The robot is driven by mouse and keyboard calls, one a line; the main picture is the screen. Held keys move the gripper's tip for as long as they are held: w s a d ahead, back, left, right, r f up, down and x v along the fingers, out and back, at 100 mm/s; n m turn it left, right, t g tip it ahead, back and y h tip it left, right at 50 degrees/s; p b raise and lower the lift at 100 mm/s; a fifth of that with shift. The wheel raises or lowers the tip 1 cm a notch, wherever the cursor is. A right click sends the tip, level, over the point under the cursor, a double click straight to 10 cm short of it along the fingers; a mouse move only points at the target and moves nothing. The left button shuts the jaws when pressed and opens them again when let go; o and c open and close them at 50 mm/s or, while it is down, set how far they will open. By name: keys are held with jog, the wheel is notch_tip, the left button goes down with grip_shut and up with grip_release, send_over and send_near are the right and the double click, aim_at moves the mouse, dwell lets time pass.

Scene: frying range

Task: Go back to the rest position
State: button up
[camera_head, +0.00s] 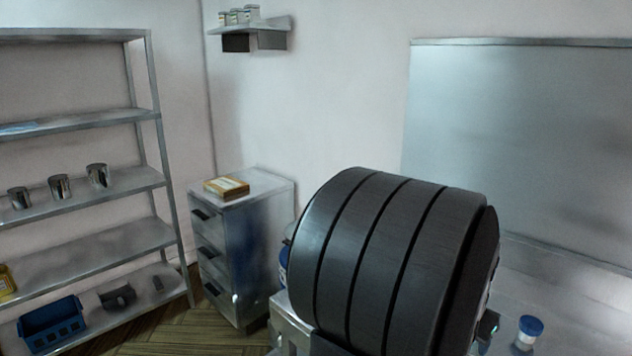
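A large dark, ribbed cylinder, likely a link of my own arm, fills the lower middle of the head view. My gripper does not show in this view. The arm part hides much of the metal counter (575,300) behind it. A small white tub with a blue lid (528,332) stands on the counter to the right of the arm part.
A metal shelf rack (90,122) stands at left, with metal cups (60,187) and a blue basket (52,324). A drawer cabinet (255,235) carries a yellowish box (227,188). A small wall shelf (250,28) holds jars. Wooden floor (165,335) shows between rack and cabinet.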

jog(key=w+a+f+n, duration=0.1)
jog(key=w+a+n, duration=0.1)
jog(key=w+a, duration=0.4)
jog(key=shift+w+t, duration=0.3)
jog(key=shift+w, duration=0.1)
jog(key=shift+f, duration=0.1)
jog(key=o, duration=0.9)
jog(key=shift+y, duration=0.3)
jog(key=shift+o, duration=0.2)
jog(key=s+d+r+g, duration=0.1)
jog(key=s+d+r, duration=0.2)
jog(key=s+d, duration=0.35)
jog(key=s+d+r+g+h, duration=0.1)
jog(key=s+d+r+g, duration=0.15)
jog(key=d, duration=0.65)
jog(key=s+d+r+g, duration=0.1)
jog(key=s+d+r, duration=0.35)
jog(key=d, duration=0.35)
jog(key=x, duration=1)
jog(key=shift+s+d+n, duration=0.3)
jog(key=shift+s, duration=0.15)
jog(key=v, duration=1)
